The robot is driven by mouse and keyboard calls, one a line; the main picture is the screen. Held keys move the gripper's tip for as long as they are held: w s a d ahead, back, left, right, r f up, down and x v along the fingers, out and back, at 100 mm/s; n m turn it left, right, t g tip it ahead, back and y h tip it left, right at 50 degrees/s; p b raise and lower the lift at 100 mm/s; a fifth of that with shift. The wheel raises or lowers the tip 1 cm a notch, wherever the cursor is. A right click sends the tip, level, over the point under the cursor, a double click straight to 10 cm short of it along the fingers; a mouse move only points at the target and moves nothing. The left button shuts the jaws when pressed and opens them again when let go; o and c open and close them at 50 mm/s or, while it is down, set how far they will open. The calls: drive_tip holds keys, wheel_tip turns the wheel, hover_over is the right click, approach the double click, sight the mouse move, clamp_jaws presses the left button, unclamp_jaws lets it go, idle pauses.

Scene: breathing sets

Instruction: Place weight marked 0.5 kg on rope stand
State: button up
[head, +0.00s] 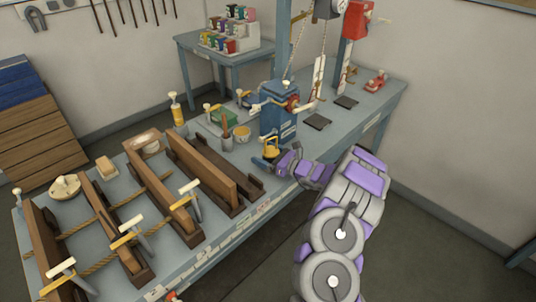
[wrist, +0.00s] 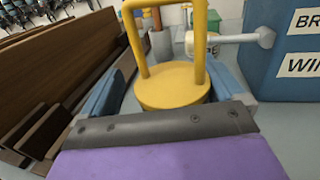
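A yellow weight (wrist: 172,85) with an upright loop handle is between the two blue-grey fingers of my gripper (wrist: 172,95) in the wrist view. Its sides are close to both fingers; I cannot tell whether they press on it. No 0.5 kg marking is readable. In the head view the weight (head: 271,149) is low at the bench's front edge, inside my gripper (head: 268,157), beside the blue box (head: 280,112). Ropes (head: 322,50) hang from the post frame (head: 283,45) behind; I cannot tell which part is the rope stand.
The bench (head: 330,135) holds wooden planks (head: 205,165) and yellow-handled tools at left. Dark plates (head: 317,121) lie to the right. A side table (head: 215,60) with coloured items stands at the back.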

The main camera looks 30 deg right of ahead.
drive_tip(key=shift+d, duration=1.35)
drive_tip(key=v, duration=0.2)
drive_tip(key=a+p+v, duration=0.1)
drive_tip(key=v, duration=0.1)
drive_tip(key=p+v, duration=0.1)
drive_tip(key=v, duration=0.1)
drive_tip(key=shift+s+r, duration=0.2)
drive_tip(key=shift+s, duration=0.5)
drive_tip(key=v, duration=0.4)
drive_tip(key=shift+s+d+f+p, duration=0.15)
drive_tip(key=shift+d+f+p, duration=0.05)
drive_tip(key=shift+d+p, duration=0.1)
drive_tip(key=shift+d+f, duration=0.15)
drive_tip(key=shift+d, duration=0.35)
drive_tip(key=shift+a, duration=0.2)
